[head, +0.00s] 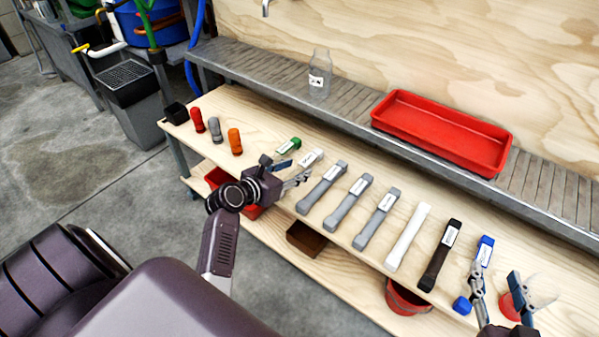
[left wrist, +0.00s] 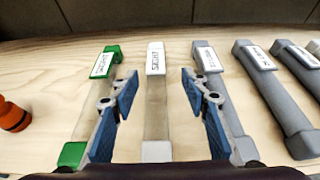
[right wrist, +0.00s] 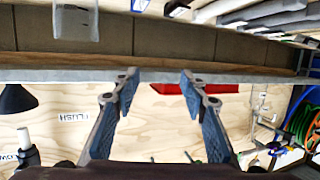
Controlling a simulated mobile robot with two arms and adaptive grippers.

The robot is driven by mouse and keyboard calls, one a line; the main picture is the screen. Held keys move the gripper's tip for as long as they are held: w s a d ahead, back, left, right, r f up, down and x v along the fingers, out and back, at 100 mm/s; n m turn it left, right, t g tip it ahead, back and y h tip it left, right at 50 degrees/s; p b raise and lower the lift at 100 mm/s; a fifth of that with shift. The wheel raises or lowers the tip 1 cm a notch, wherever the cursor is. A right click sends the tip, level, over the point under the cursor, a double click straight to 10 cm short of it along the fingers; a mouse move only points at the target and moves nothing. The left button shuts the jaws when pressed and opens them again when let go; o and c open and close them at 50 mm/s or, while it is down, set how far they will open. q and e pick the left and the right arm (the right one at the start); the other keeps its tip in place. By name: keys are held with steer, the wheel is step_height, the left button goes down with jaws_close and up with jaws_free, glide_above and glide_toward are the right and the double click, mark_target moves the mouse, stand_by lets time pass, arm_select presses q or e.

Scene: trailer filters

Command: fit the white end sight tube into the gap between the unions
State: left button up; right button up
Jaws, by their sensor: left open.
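The white end sight tube (left wrist: 155,98) is a clear tube with white end blocks and a label; it lies on the wooden shelf, and its white labelled end shows in the head view (head: 311,157). My left gripper (head: 292,171) is open over it. In the left wrist view the two blue-padded fingers (left wrist: 160,95) stand on either side of the tube, apart from it. My right gripper (head: 498,278) is open and empty over the shelf's right end; its spread fingers also show in the right wrist view (right wrist: 160,85). I cannot see the unions or the gap.
A green end tube (left wrist: 92,108) lies left of the white end one, and a grey tube (left wrist: 218,90) lies right. More tubes, including a plain white one (head: 408,237), follow rightward. A red tray (head: 440,130) and a glass jar (head: 319,75) stand on the metal ledge behind.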

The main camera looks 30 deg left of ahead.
mark_target(302, 165)
arm_select(q)
steer(key=shift+a+b+x, duration=0.15)
steer(key=shift+b+x, duration=0.25)
steer(key=shift+x, duration=0.2)
steer(key=shift+a+b+x, duration=0.15)
steer(key=shift+b+x, duration=0.25)
steer(key=shift+x, duration=0.2)
steer(key=b+x, duration=0.1)
steer(key=x, duration=0.1)
steer(key=shift+w+f, duration=0.15)
steer(key=shift+w, duration=0.2)
jaws_close()
arm_select(e)
step_height(302, 165, up, 15)
steer(key=a+t+y, duration=0.1)
steer(key=t+y, duration=0.1)
steer(key=t, duration=0.5)
steer(key=shift+s+a+r+t+y, duration=0.15)
steer(key=shift+s+a+t+y, duration=0.15)
steer(key=shift+a+t+y, duration=0.1)
